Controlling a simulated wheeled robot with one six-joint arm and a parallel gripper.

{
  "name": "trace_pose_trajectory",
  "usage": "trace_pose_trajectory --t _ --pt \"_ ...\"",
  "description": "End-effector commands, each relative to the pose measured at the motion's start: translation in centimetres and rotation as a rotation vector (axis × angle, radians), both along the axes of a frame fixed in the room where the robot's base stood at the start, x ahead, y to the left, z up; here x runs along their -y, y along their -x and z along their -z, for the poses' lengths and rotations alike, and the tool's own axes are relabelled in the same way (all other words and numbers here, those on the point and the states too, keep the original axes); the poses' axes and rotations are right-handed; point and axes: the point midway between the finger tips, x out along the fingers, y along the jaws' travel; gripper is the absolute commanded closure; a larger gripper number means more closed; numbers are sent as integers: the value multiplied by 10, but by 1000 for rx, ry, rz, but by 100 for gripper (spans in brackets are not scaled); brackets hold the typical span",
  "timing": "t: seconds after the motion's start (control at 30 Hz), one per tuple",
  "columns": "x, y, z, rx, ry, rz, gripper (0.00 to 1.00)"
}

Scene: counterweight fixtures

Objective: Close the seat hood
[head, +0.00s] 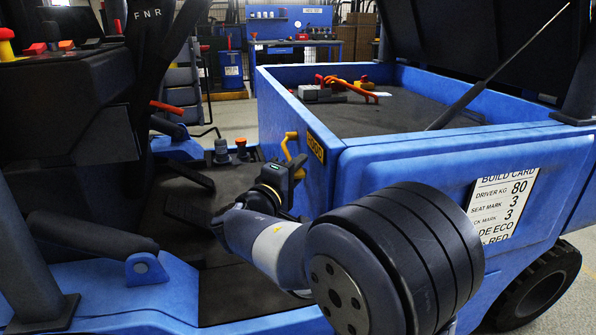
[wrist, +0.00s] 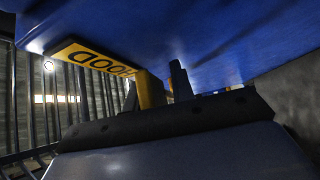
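The blue hood body (head: 450,170) carries a yellow HOOD label (head: 316,147) at its front left corner. A yellow handle (head: 291,147) sticks out beside the label. The dark seat panel (head: 480,45) stands raised above the open blue bay, with a thin strut beneath it. My gripper (head: 287,172) is at the handle. In the wrist view, the label (wrist: 92,57) appears upside down, and the yellow handle (wrist: 150,90) stands between my two dark fingers (wrist: 155,90). A gap shows at the right finger, so the gripper looks open around the handle. The fingertips are partly hidden.
Orange cable and tools (head: 345,88) lie in the open bay. A white build card (head: 500,205) is on the blue side. A blue workbench (head: 290,42) is in the background.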

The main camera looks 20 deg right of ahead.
Motion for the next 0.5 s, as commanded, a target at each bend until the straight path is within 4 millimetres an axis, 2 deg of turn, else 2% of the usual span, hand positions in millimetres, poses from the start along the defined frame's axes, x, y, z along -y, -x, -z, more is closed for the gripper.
trace_pose_trajectory --t 0.1,0.37,0.5 --pt "0 0 1 -3 0 0 67" --pt "-1 1 2 -5 -1 0 67" --pt "-11 9 3 -6 0 -3 67"
